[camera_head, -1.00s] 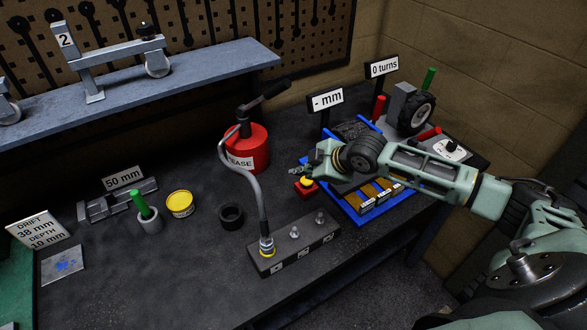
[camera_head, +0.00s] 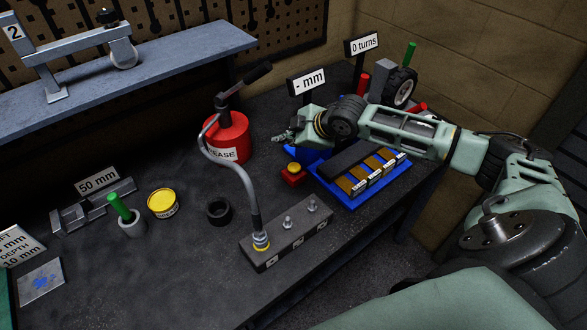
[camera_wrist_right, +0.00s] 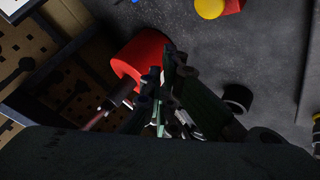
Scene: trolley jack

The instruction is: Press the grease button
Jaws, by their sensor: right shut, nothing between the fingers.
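The grease button is a yellow cap on a small red box (camera_head: 293,171), standing on the dark bench between the grease can and the blue tray. My right gripper (camera_head: 282,138) is shut and empty. In the head view it appears above and behind the button, beside the red grease can (camera_head: 228,138), apart from the button. In the right wrist view the shut fingers (camera_wrist_right: 168,70) show in front of the red can (camera_wrist_right: 140,58), and the yellow button (camera_wrist_right: 210,8) is at the top edge. My left gripper is not in view.
A grey hose runs from the can to a black block with fittings (camera_head: 290,232). A blue tray (camera_head: 350,203) holds several labelled bars under my right forearm. A black ring (camera_head: 218,212) and a yellow tin (camera_head: 163,204) stand left.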

